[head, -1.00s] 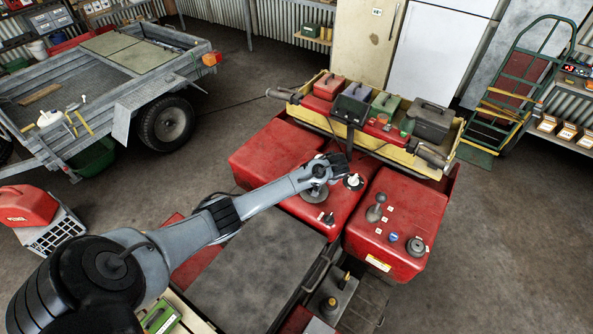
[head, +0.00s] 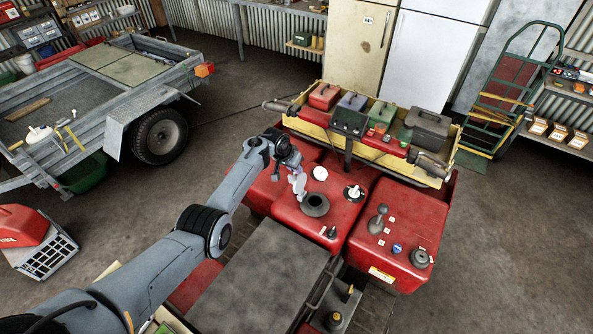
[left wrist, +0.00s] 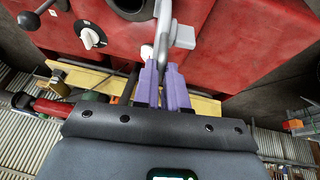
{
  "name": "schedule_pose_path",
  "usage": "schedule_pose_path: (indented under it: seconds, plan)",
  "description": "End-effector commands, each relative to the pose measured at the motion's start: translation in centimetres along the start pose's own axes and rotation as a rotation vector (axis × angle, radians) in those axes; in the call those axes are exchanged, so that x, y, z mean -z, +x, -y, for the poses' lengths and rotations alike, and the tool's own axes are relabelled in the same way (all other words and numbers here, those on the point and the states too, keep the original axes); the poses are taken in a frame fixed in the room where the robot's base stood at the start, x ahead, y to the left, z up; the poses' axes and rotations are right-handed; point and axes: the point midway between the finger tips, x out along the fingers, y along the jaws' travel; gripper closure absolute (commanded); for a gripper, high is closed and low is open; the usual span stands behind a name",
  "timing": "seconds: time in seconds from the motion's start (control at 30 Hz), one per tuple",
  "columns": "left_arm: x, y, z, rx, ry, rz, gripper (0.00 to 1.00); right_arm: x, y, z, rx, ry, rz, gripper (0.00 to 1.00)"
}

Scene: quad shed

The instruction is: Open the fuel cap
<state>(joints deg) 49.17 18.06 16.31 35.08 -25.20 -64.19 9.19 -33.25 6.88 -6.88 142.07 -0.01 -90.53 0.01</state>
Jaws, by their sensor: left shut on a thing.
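The fuel filler neck (head: 315,204) on the red quad tank (head: 340,222) shows as a dark open hole with a grey rim. Its hole also shows at the top of the left wrist view (left wrist: 130,6). My left gripper (left wrist: 168,66) has purple fingers, shut on the grey fuel cap (left wrist: 165,25), which is seen edge-on and off the neck. In the head view the left gripper (head: 298,181) is just above and left of the neck. The fingers hide part of the cap. My right gripper is not in view.
A white-handled dial (head: 354,192) and a grey ball-topped lever (head: 378,218) stand right of the neck. A yellow rack (head: 437,165) with several boxes lies behind. A trailer (head: 112,105) stands at the left. Open floor lies between trailer and quad.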

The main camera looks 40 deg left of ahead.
Motion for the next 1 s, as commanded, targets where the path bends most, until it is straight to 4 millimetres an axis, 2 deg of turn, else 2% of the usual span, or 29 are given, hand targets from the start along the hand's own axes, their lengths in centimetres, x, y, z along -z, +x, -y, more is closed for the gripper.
schedule_pose_path:
  seconds: [0.2, 0.63, 0.67, 0.8, 1.0]
  plan:
    - [-0.22, 0.27, 0.82, 0.001, -0.001, 0.004, 1.0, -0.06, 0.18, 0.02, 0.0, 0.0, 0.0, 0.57]
    - [-0.32, 0.35, 0.97, 0.002, 0.001, 0.005, 1.0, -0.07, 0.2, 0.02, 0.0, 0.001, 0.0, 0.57]
    - [-0.33, 0.35, 0.98, 0.002, 0.001, 0.005, 0.85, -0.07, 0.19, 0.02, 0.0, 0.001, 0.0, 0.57]
    - [-0.28, 0.31, 0.97, 0.002, 0.0, 0.005, 0.64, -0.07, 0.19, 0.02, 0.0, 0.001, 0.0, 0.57]
    - [-0.19, 0.22, 0.97, 0.002, 0.0, 0.003, 0.63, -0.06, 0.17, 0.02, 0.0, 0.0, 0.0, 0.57]
